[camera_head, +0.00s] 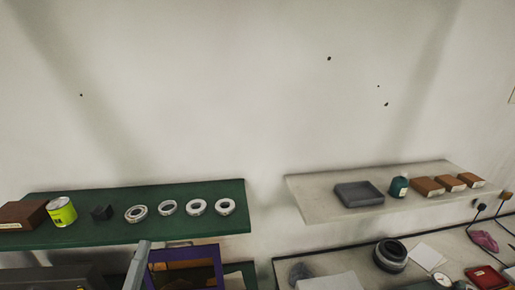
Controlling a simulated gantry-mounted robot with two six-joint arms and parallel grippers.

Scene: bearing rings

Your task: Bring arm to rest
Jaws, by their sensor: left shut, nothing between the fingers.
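Several metal bearing rings lie in a row on the green shelf (90,235) at the left: one ring (128,215) beside a dark cube, then another ring (161,209), a third (191,210), and one (219,209) near the shelf's right end. Most of my left arm is cut off by the frame. My right gripper is not in view.
The green shelf also bears a brown box (22,213), a yellow-green can (61,211) and a dark cube (102,212). A pale shelf (315,206) and a cluttered bench are at the right.

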